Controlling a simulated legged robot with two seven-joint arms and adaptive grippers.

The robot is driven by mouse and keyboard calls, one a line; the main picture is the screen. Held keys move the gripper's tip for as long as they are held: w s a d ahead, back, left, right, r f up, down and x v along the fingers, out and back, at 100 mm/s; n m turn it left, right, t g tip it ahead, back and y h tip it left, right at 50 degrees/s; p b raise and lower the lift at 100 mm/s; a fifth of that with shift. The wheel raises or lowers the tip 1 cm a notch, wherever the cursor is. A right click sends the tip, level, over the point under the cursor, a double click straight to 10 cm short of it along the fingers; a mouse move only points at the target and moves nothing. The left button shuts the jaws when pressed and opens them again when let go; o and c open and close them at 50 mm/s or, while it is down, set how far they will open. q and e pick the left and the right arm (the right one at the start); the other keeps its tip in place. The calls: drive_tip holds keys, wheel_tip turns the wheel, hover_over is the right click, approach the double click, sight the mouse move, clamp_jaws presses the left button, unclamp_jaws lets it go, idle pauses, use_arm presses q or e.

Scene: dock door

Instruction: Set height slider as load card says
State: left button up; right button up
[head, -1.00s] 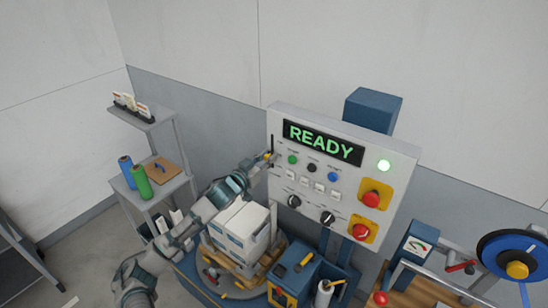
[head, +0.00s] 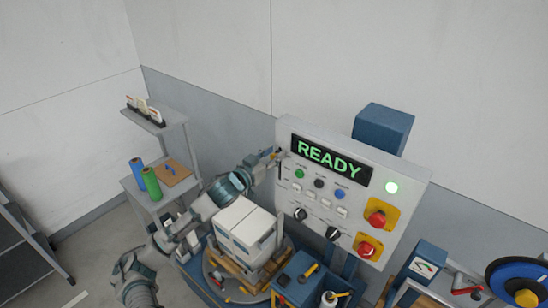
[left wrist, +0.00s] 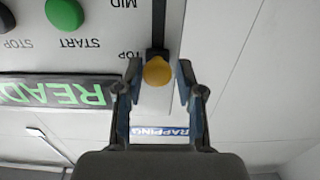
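The height slider's yellow knob (left wrist: 158,71) is at the TOP end of its dark track (left wrist: 158,25) in the upside-down left wrist view, beside the TOP label; MID is further along. My left gripper (left wrist: 159,65) is open, its fingers on either side of the knob with small gaps showing. In the head view, my left gripper (head: 275,155) is at the upper left edge of the control panel (head: 390,171), where it hides most of the slider. The display (head: 330,160) reads READY. My right gripper is not in view. I cannot make out a readable load card.
White boxes (head: 240,226) stand on a turntable below the panel, close under my left arm. A grey shelf (head: 158,123) with small upright items (head: 147,111) is at the left. The panel has buttons, knobs and red emergency stops (head: 376,218).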

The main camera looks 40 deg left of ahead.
use_arm(q)
drive_tip(key=shift+o, duration=0.2)
drive_tip(key=shift+f, duration=0.2)
drive_tip(key=shift+s, duration=0.15)
drive_tip(key=s+a, duration=0.1)
drive_tip(key=s, duration=1)
drive_tip(key=shift+s, duration=0.25)
drive_tip(key=shift+a+f, duration=0.15)
